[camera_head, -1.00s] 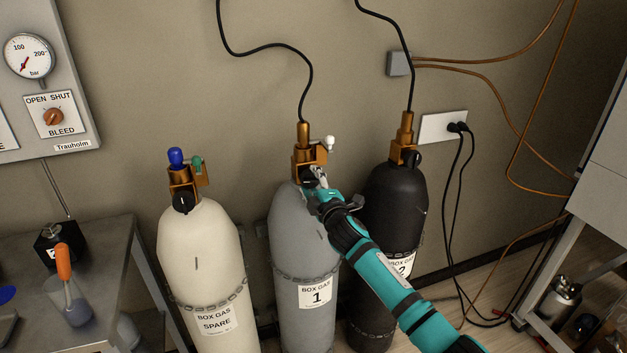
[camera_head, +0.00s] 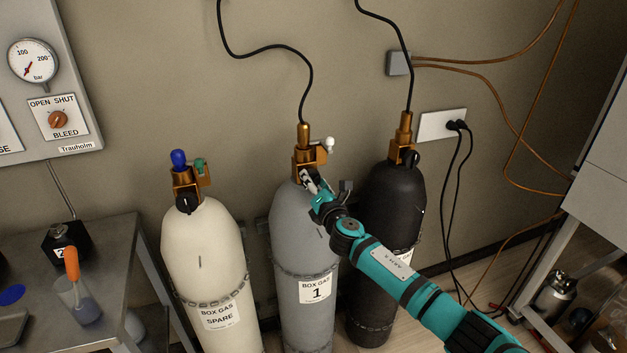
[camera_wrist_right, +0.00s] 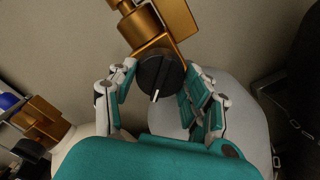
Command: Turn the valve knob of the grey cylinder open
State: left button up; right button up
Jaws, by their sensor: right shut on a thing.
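The grey cylinder (camera_head: 303,235), labelled BOX GAS 1, stands upright in the middle, chained, with a brass valve (camera_head: 304,160) on top. Its black valve knob (camera_wrist_right: 160,72) shows in the right wrist view, round with a white mark pointing down and slightly left. My right gripper (camera_head: 309,181) is at the front of the valve, shut on the knob, with one finger on each side of it. In the head view the gripper mostly hides the knob. My left gripper is in neither view.
A cream spare cylinder (camera_head: 203,255) stands to the left and a black cylinder (camera_head: 393,215) close on the right. A black hose (camera_head: 311,80) rises from the grey cylinder's valve. A metal table (camera_head: 110,255) with a beaker is at the left.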

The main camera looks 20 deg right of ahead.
jog(key=n+p, duration=0.2)
jog(key=n, duration=0.3)
jog(key=shift+n, duration=0.3)
jog(key=shift+n+p, duration=0.55)
jog(key=shift+n, duration=0.95)
jog(key=shift+f, duration=0.1)
jog(key=o, duration=1.2)
jog(key=s, duration=1.2)
jog(key=shift+d, duration=0.25)
